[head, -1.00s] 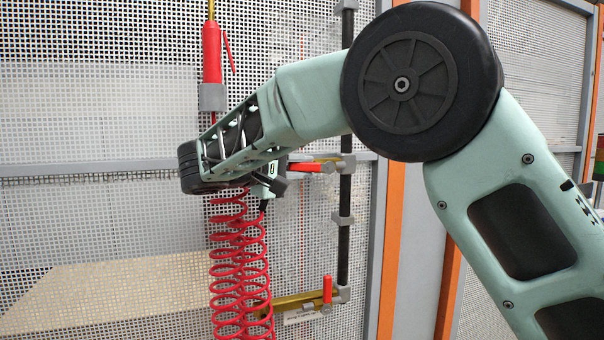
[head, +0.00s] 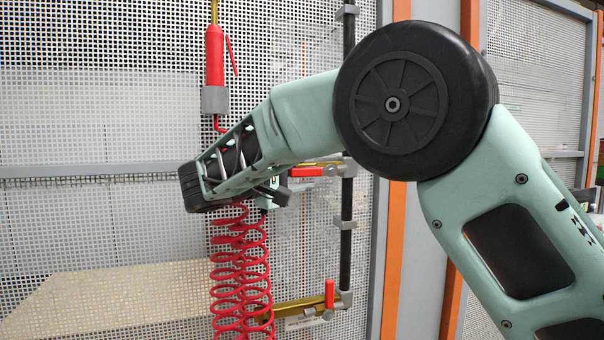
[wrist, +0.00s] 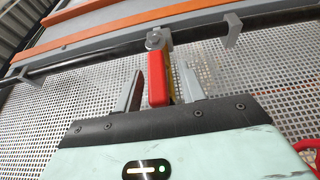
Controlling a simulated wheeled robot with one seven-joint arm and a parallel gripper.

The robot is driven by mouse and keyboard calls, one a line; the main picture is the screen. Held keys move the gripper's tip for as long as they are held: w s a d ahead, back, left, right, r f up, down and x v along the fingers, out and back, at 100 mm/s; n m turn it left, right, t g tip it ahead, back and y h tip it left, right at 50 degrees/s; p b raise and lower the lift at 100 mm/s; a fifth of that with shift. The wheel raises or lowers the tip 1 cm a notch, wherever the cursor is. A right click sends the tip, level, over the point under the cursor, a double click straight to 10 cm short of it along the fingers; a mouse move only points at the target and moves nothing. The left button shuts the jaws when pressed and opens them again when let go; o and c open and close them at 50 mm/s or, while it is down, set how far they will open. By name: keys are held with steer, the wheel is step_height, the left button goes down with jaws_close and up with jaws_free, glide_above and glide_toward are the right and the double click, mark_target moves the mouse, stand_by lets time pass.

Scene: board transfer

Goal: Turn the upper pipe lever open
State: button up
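The upper pipe lever (head: 306,172) is red and lies level along its brass pipe, beside a dark vertical pipe in the head view. In the wrist view the red lever (wrist: 158,80) points toward me, between the two grey fingers of my gripper (wrist: 161,88). The fingers are apart, with a gap visible on each side of the lever. In the head view my wrist hides most of the gripper and part of the upper brass pipe.
A lower red lever (head: 329,294) stands upright on a lower brass pipe (head: 298,306). A red coiled hose (head: 240,270) hangs below my wrist. A red-handled tool (head: 215,58) hangs above it. A perforated panel (head: 100,120) stands behind.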

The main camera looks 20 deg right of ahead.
steer(key=b+v, duration=0.3)
steer(key=v, duration=1.4)
steer(key=shift+a+b, duration=0.25)
steer(key=shift+b, duration=0.15)
steer(key=s+d+f+n+g+y, duration=0.1)
steer(key=s+d+f+n+y, duration=0.2)
steer(key=f, duration=0.5)
steer(key=s+d+f+n+g+y, duration=0.1)
steer(key=d+f+n+g+y, duration=0.1)
steer(key=d+f+y, duration=0.4)
steer(key=s+f+g+y, duration=0.1)
steer(key=s+f+y, duration=0.1)
steer(key=s+f, duration=0.3)
steer(key=s+f+m+g+y, duration=0.1)
steer(key=s+f+y, duration=0.2)
steer(key=s, duration=0.9)
steer(key=s+f+m+g+y, duration=0.1)
steer(key=s+f+g+y, duration=0.1)
steer(key=s+f, duration=0.6)
steer(key=shift+s+f+y, duration=0.2)
steer(key=shift+s+y, duration=0.5)
